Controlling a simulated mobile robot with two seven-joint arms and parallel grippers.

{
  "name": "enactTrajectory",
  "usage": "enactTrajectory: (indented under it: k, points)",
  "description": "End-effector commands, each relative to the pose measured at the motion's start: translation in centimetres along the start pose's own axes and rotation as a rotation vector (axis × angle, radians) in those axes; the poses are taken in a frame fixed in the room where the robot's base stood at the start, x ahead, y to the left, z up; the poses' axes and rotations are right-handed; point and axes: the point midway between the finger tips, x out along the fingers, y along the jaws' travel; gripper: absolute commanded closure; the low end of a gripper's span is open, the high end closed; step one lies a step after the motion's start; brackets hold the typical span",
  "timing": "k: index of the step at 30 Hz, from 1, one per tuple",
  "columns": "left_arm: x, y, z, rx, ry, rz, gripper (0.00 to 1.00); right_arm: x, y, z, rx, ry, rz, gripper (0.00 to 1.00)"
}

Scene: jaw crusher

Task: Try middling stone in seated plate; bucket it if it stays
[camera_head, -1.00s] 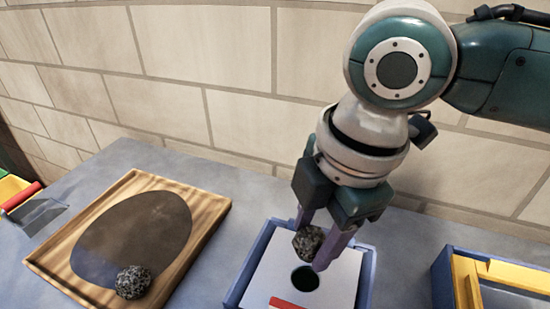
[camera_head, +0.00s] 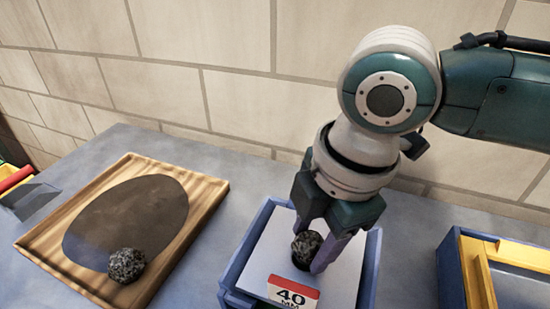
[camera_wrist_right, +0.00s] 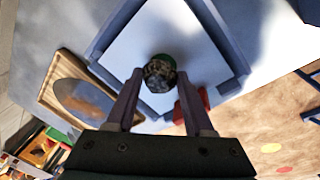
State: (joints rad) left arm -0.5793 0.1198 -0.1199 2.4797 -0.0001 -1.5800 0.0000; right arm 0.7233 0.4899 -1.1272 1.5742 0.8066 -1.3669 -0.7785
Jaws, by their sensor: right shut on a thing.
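My right gripper (camera_head: 312,255) is shut on a dark speckled stone (camera_head: 306,244), which sits between its fingertips over the white plate (camera_head: 268,262). The plate lies in a blue frame (camera_head: 232,272) and has a red-and-white label (camera_head: 292,293) reading 40 MM. In the right wrist view the stone (camera_wrist_right: 159,74) covers most of the plate's hole; a dark green rim of the hole shows past it. I cannot tell whether the stone touches the plate. Another speckled stone (camera_head: 126,265) lies on the dark oval of the wooden tray (camera_head: 206,198). My left gripper is out of view.
A blue box with yellow inner walls (camera_head: 478,272) stands at the right. Part of a yellow and red item (camera_head: 14,180) shows at the left edge. A brick wall (camera_head: 180,60) closes off the back. The tabletop between tray and blue frame is clear.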

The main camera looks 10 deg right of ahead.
Motion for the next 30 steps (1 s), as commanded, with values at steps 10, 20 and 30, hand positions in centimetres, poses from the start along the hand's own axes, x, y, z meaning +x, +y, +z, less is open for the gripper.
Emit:
enactTrajectory:
  k: [10, 20, 30]
  points:
    - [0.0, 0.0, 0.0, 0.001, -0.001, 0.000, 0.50, 0.0, 0.0, 0.0, 0.000, 0.000, 0.000, 0.17]
    - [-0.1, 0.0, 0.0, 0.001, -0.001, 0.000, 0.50, -0.3, 0.0, 0.0, 0.000, 0.000, 0.000, 0.12]
    - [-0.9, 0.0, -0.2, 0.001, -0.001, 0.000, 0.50, -6.2, 0.1, 0.0, -0.001, 0.000, 0.004, 0.12]
